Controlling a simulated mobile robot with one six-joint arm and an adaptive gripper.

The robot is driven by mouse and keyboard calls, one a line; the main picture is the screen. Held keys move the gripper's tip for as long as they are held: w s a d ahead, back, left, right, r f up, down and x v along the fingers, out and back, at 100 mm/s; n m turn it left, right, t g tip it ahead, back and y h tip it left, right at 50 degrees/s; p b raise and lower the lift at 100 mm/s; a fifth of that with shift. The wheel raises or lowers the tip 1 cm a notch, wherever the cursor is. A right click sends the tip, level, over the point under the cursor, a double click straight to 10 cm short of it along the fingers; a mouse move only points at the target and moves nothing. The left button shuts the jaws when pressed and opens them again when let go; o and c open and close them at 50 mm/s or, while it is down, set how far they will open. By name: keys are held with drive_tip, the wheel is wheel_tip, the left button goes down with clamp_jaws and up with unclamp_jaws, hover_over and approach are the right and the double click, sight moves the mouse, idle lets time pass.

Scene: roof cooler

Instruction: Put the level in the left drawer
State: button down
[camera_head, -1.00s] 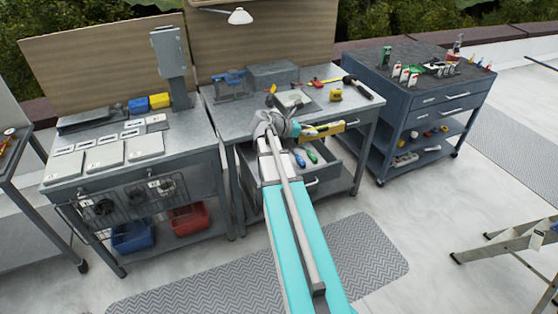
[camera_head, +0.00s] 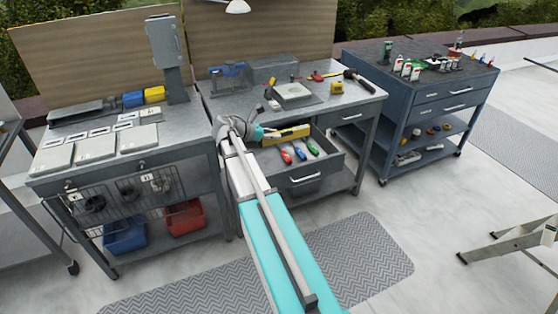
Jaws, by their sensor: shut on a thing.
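The yellow level (camera_head: 290,135) lies lengthwise along the back of the open left drawer (camera_head: 323,170) of the middle workbench. I cannot tell whether it hangs just above the drawer floor or touches it. My gripper (camera_head: 260,133) is shut on the level's left end; the fingers are small and partly hidden by my wrist. A red, a blue and a green-handled screwdriver (camera_head: 312,149) lie in the drawer in front of the level. The drawer's left part is hidden behind my arm.
The bench top (camera_head: 240,108) above the drawer carries a blue vise (camera_head: 228,75), a grey plate, a yellow tape measure (camera_head: 337,87) and a hammer (camera_head: 358,80). The right drawer (camera_head: 352,116) is shut. A blue tool cart (camera_head: 420,105) stands at right.

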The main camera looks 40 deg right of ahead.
drive_tip(key=w+a+f+b, duration=0.4)
drive_tip(key=w+a+f, duration=0.1)
drive_tip(key=a, duration=0.1)
drive_tip(key=shift+f, duration=0.25)
drive_tip(key=w+f+b+x, duration=0.1)
drive_tip(key=b+x, duration=0.3)
drive_tip(key=x, duration=0.3)
drive_tip(key=f+b+x, duration=0.2)
drive_tip(key=b+x, duration=0.3)
drive_tip(key=x, duration=0.3)
drive_tip(key=shift+w, duration=0.3)
drive_tip(key=shift+a, duration=0.1)
drive_tip(key=shift+f, duration=0.1)
